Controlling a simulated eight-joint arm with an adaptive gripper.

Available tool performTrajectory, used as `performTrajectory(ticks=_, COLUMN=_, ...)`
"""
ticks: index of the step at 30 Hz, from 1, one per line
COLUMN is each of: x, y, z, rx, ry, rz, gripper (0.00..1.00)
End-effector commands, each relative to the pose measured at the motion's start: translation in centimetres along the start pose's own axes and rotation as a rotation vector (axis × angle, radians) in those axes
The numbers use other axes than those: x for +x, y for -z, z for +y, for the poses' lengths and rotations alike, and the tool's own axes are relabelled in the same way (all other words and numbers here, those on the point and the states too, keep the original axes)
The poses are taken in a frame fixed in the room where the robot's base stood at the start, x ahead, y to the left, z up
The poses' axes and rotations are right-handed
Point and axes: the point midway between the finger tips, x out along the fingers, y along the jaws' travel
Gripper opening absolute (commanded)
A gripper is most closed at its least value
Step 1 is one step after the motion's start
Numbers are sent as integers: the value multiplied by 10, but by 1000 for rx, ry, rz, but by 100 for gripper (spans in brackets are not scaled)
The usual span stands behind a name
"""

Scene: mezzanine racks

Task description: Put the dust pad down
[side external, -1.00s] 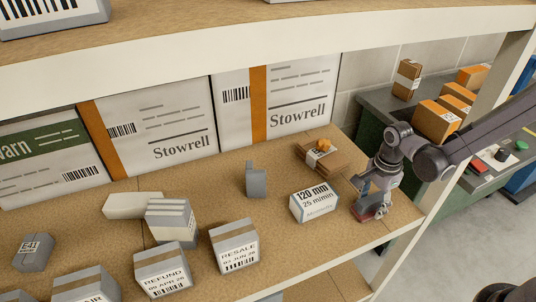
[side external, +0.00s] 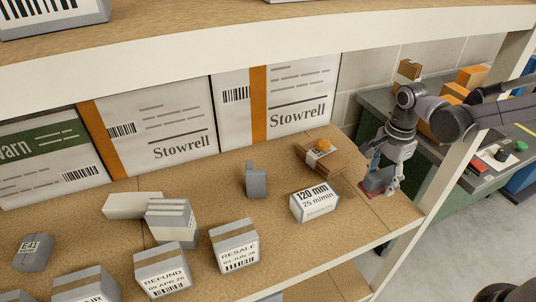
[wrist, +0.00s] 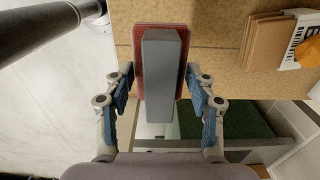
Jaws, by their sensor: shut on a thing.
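The dust pad (wrist: 163,75) is a long grey block with a red underside. My gripper (wrist: 160,100) is shut on it, with a blue-padded finger on each side in the wrist view. In the side external view, the pad (side external: 379,181) hangs under my gripper (side external: 382,178) at the right end of the wooden shelf (side external: 300,240). In the wrist view it lies across the shelf's edge, part over the wood and part beyond it. I cannot tell whether its underside touches the shelf.
A white "120 mm" box (side external: 315,202) and a brown carton stack (side external: 332,160) with an orange item on top stand left of my gripper. Several grey boxes fill the front left. A bench (side external: 430,155) with cartons is beyond the shelf's right end.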

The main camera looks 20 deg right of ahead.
Motion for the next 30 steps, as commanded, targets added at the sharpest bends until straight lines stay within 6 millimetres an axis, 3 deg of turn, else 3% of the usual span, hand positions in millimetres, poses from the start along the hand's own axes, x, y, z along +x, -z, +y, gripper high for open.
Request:
performTrajectory(ticks=8, x=-2, y=1, z=0, rx=-203, ry=0, rz=0, gripper=24)
performTrajectory(ticks=30, x=24, y=9, z=-2, rx=-1344, ry=0, rz=1, gripper=24)
